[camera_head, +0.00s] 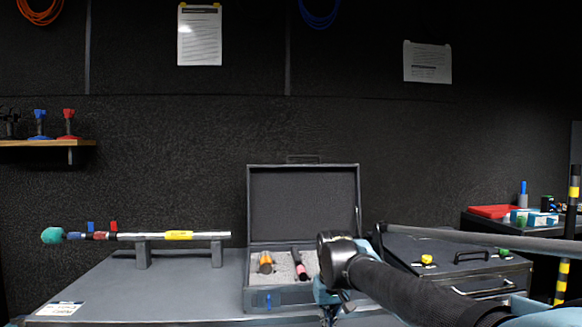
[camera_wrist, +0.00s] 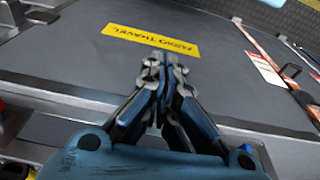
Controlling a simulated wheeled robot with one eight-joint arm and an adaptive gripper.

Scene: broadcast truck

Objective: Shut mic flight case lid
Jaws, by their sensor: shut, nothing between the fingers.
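The mic flight case (camera_head: 250,299) stands open on the grey worktop. Its lid (camera_head: 303,203) is raised upright at the back, with dark lining facing me. Two microphones, one with an orange part (camera_head: 265,262) and one pinkish-red and black (camera_head: 299,264), lie in the grey foam. My gripper (camera_head: 329,318) is low in front of the case's right side, and my arm hides that corner. In the wrist view my gripper (camera_wrist: 166,68) is shut and empty, pointing towards a dark panel (camera_wrist: 90,55) with a yellow label (camera_wrist: 150,40).
A boom pole with a teal tip (camera_head: 52,235) rests on two grey stands left of the case. A closed dark case (camera_head: 455,262) sits to the right. A grey pole (camera_head: 480,239) crosses the right side. The worktop (camera_head: 100,285) is mostly clear at left.

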